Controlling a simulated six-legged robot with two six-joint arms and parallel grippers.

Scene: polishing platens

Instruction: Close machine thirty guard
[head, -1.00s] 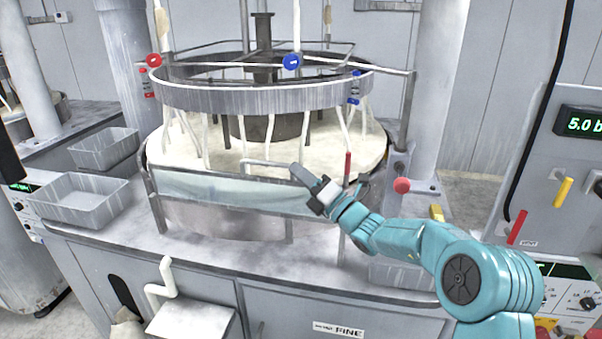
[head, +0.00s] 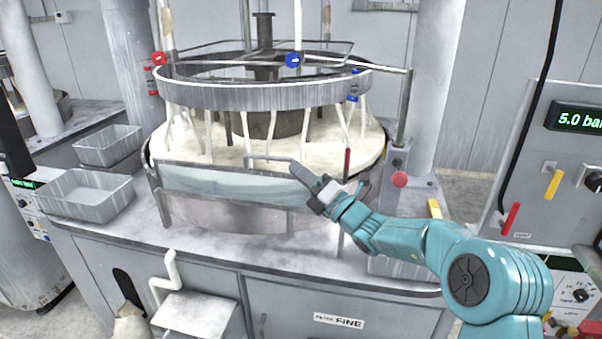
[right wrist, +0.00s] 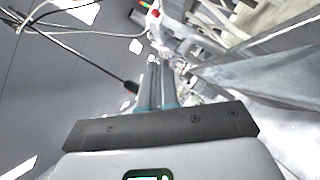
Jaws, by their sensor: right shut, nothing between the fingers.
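The guard (head: 220,182) is a pale, see-through curved panel in a grey frame along the front edge of the round platen (head: 215,145). A thin light bar (head: 268,157) shows at its top edge. My right gripper (head: 297,172) is shut and empty at the right part of the guard's top edge; I cannot tell whether it touches. In the right wrist view its fingers (right wrist: 155,85) lie together, with a pale translucent panel (right wrist: 260,75) to their right. My left gripper is not in view.
A grey ring (head: 255,95) with several pale hoses hangs above the platen. Grey trays (head: 87,194) sit at left. A panel (head: 545,170) with levers stands at right.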

